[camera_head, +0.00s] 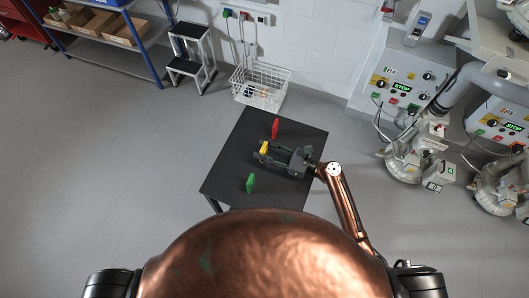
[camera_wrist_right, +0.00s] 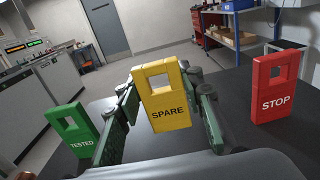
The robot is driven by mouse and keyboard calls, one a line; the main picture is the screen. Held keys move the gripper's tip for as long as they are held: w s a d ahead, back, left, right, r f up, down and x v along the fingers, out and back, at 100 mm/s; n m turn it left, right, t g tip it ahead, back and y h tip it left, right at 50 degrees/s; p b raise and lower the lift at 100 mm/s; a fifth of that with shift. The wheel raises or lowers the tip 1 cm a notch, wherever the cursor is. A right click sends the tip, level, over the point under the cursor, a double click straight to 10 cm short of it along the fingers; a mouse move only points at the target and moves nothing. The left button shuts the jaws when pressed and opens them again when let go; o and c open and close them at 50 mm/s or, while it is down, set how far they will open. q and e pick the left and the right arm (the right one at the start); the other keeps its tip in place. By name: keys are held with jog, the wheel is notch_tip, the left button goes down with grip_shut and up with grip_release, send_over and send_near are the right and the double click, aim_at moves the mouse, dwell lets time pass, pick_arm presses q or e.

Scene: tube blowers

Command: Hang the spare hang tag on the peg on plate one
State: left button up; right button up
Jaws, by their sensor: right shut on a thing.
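The yellow hang tag marked SPARE (camera_wrist_right: 165,100) stands upright between the fingers of my right gripper (camera_wrist_right: 166,106), which is shut on it. The tag has a square hole near its top. In the head view the yellow tag (camera_head: 264,147) shows at the tip of my right gripper (camera_head: 267,152), low over the black table. I cannot tell whether its bottom edge touches the tabletop. My left gripper is not in view. I cannot make out plate one or its peg in these views.
A red STOP tag (camera_head: 275,128) and a green TESTED tag (camera_head: 250,183) stand on the black table (camera_head: 228,165), on either side of the gripper. Blower machines (camera_head: 404,85) with hoses stand at the right. A wire basket (camera_head: 262,85) and step stool (camera_head: 190,60) are behind. Floor at left is clear.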

jog(key=shift+f, duration=1.05)
jog(key=shift+f, duration=0.2)
jog(key=o, duration=0.9)
jog(key=shift+d, duration=0.1)
jog(key=shift+o, duration=0.2)
jog(key=shift+r, duration=0.2)
jog(key=v, duration=1.2)
jog(key=shift+b, duration=0.3)
jog(key=shift+s+f, duration=0.1)
